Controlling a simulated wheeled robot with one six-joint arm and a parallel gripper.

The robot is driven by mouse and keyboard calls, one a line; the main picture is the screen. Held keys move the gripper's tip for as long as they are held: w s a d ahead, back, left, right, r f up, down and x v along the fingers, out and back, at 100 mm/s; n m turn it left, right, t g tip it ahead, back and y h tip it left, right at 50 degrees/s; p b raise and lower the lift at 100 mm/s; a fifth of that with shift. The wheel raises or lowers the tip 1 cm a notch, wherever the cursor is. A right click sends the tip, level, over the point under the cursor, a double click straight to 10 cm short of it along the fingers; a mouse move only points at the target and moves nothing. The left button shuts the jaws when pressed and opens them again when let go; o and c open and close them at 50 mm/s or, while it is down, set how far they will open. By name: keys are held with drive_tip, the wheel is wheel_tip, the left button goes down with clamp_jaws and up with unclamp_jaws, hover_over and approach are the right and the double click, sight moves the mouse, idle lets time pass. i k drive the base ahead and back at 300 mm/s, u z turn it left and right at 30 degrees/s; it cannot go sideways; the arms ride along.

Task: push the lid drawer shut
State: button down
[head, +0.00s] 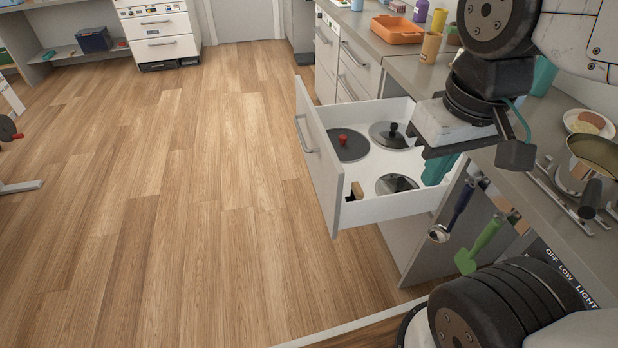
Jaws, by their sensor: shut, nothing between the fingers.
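The lid drawer (318,160) is pulled well out of the counter cabinet, with its handle (305,134) on the outer face of the front panel. Inside lie a dark lid with a red knob (348,144), a lid with a black knob (390,134) and a glass lid (397,185).
A blue-handled ladle (460,205) and green spatula (482,245) hang on the cabinet side by the gripper. A pan (597,152) is on the hob. An orange tray (397,29) and tan cup (430,46) stand on the counter. The wooden floor (200,190) left of the drawer is clear.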

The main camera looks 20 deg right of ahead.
sight(332, 179)
drive_tip(key=u, duration=0.5)
drive_tip(key=k, duration=0.55)
drive_tip(key=u, duration=0.55)
drive_tip(key=i, duration=0.4)
drive_tip(key=z, duration=0.65)
drive_tip(key=i, duration=0.65)
drive_tip(key=z, duration=0.5)
